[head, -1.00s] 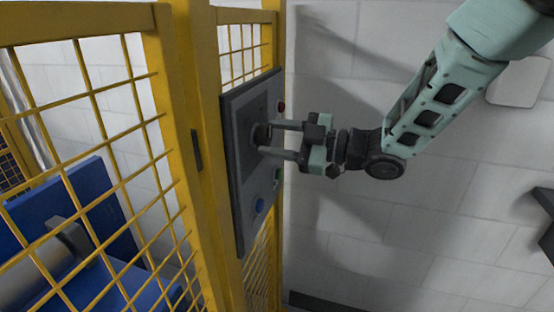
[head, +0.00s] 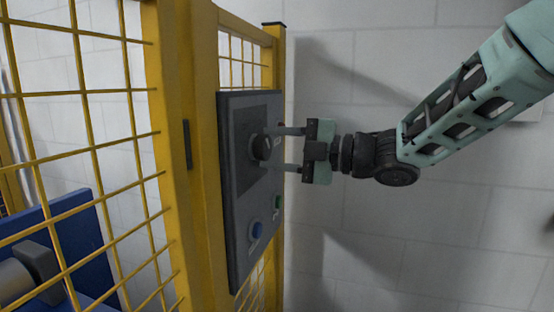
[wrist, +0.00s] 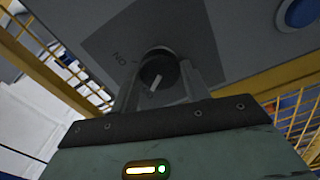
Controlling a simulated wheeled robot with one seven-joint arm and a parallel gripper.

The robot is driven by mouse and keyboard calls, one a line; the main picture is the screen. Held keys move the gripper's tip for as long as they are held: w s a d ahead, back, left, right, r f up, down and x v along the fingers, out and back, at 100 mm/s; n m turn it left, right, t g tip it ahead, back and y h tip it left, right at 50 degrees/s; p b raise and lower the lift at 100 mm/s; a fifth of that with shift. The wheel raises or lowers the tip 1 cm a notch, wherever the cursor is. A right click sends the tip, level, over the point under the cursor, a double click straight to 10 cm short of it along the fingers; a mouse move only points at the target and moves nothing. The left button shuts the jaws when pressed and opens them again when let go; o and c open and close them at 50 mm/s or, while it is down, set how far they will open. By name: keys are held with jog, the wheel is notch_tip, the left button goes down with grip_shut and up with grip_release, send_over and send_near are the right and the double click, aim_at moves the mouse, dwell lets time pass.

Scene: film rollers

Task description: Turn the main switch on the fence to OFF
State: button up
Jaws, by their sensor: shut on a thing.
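The main switch (head: 260,147) is a round black knob on a dark square plate of the grey control panel (head: 236,238) on the yellow fence. My gripper (head: 274,149) reaches it from the right, its two fingers above and below the knob. In the wrist view the knob (wrist: 158,70) sits between the fingertips (wrist: 160,82), and my gripper is shut on it. A white mark on the knob slants to lower left in that view. The label ON shows upside down, left of the knob. No OFF label is readable.
A pale block wall (head: 400,260) is behind my arm.

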dwell(0.4)
jog(key=o, duration=1)
jog(key=b+v, duration=0.1)
jog(key=v, duration=1.6)
jog(key=shift+d, duration=0.2)
